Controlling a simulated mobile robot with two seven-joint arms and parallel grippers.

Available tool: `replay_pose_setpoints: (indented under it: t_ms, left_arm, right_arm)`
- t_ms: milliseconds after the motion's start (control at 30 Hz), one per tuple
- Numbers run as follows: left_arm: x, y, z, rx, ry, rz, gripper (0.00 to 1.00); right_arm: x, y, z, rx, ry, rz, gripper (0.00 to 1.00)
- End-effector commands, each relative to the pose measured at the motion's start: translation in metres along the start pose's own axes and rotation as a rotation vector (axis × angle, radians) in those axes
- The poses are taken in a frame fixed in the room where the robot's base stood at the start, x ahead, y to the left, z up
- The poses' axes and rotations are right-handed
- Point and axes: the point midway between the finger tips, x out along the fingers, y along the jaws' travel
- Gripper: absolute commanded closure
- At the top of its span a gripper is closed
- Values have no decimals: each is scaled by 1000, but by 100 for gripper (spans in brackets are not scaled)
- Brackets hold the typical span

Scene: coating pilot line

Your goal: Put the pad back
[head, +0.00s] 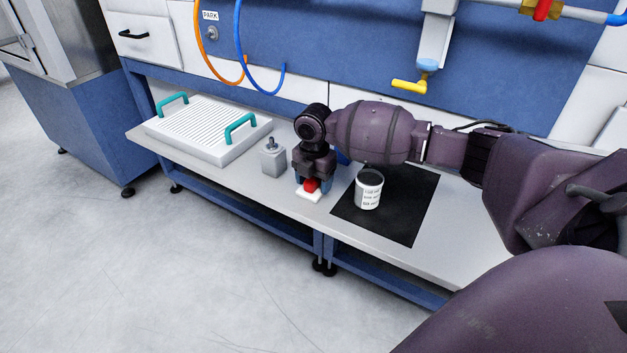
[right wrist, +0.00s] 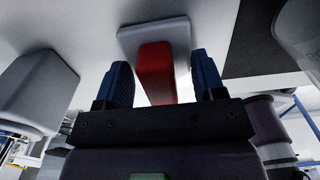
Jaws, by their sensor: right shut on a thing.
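The pad (head: 309,196) is a small white plate with a red grip (head: 311,185) on top. It is at the front part of the bench, just left of the black mat. My right gripper (head: 313,182) points down over it, shut on the red grip. In the right wrist view the red grip (right wrist: 155,72) stands between the two blue fingers, with the pale plate (right wrist: 152,36) beyond it. I cannot tell whether the plate touches the bench top. My left gripper is not in view.
A white container with a printed label (head: 368,192) stands on the black mat (head: 404,222). A grey block with a knob (head: 272,160) is left of my gripper. Further left lies a white ribbed tray (head: 196,137) with teal handles. A yellow-handled tap (head: 408,85) hangs above the bench.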

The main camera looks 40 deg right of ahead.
Motion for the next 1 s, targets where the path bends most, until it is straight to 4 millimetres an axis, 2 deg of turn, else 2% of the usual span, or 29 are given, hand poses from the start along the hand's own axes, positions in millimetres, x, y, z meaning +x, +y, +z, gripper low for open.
replay_pose_setpoints:
  t_ms: [233,267,400,767,867,1000]
  left_arm:
    - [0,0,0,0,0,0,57]
    - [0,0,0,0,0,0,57]
    - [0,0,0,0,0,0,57]
    - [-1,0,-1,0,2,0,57]
    - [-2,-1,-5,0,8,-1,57]
    - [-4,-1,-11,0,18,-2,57]
  right_arm:
    - [3,0,0,0,0,0,59]
    - [3,0,0,0,0,1,34]
    - [2,0,0,0,0,0,13]
    - [-2,0,0,0,0,1,12]
    - [-13,1,0,0,-1,3,12]
    - [-39,1,1,0,-4,6,12]
